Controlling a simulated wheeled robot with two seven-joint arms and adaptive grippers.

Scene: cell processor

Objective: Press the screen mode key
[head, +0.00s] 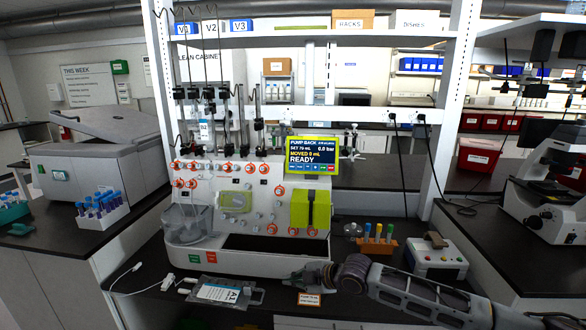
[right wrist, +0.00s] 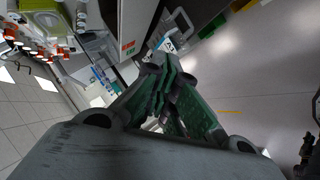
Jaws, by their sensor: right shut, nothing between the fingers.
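The cell processor (head: 245,250) is a white bench machine with orange-rimmed knobs and a lime green pump block (head: 311,209). Its screen (head: 312,152) stands at the upper right of the machine, upright and lit, with "PUMP BACK" and "READY" on it. A row of small coloured keys (head: 310,166) runs along the screen's lower edge; their labels are too small to read. My right gripper (head: 297,277) is low in front of the machine, far below the screen. In the right wrist view its fingers (right wrist: 168,72) are together and empty. My left gripper is not in view.
A bag labelled A1 (head: 217,293) lies on the dark bench left of my right gripper. A tube rack (head: 378,247) and a white box with coloured buttons (head: 437,258) stand behind my right arm. A white shelf post (head: 452,110) rises right of the screen.

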